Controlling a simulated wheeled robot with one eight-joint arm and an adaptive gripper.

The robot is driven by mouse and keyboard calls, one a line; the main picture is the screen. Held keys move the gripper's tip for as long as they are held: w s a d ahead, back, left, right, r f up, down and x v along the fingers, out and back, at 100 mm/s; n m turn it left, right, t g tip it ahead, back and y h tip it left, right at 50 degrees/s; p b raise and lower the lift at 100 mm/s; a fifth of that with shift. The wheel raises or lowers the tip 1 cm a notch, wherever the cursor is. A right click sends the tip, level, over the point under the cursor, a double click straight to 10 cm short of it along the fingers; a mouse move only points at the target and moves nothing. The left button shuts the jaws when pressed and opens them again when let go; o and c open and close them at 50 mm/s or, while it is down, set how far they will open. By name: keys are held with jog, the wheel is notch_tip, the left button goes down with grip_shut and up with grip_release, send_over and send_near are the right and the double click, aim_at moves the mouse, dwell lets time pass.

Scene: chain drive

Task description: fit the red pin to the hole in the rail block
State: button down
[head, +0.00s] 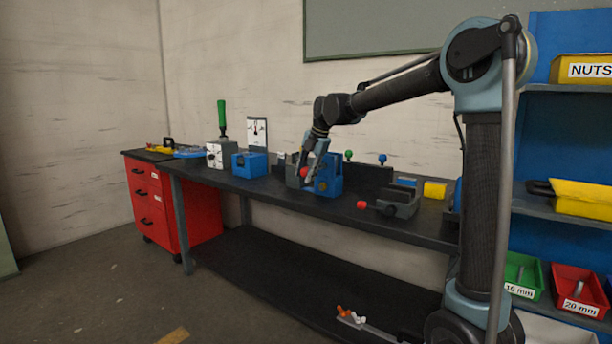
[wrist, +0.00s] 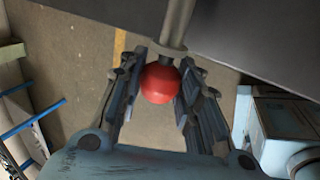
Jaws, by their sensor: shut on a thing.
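The red pin has a round red head (wrist: 160,83) and a grey shaft (wrist: 176,25) in the wrist view. My gripper (wrist: 160,88) is shut on the red head, one finger on each side. In the head view my gripper (head: 305,178) is at the bench's front, just in front of a blue block, and the red head (head: 304,172) shows between its fingers. I cannot tell where the shaft's tip ends. A grey channel-shaped block (head: 402,204) with a dark round spot on its front stands to the right; it may be the rail block. I cannot make out its hole.
A blue block (head: 331,183) stands beside my gripper. Behind are green-headed (head: 348,155) and blue-headed (head: 382,158) pins. A small red piece (head: 361,205) and a yellow block (head: 435,190) lie on the dark bench (head: 275,192). Another blue block (head: 250,165) is left.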

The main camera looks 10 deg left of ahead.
jog(key=shift+w+d, duration=0.55)
jog(key=shift+w, duration=0.75)
jog(key=shift+w+d, duration=0.55)
jog(key=shift+w, duration=0.75)
jog(key=shift+w+d, duration=0.55)
jog(key=shift+w, duration=0.75)
jog(key=c, duration=1.1)
grip_release()
jog(key=shift+r, duration=0.1)
jog(key=v, duration=1.1)
jog(key=shift+d+r, duration=0.2)
jog(key=shift+r, duration=0.15)
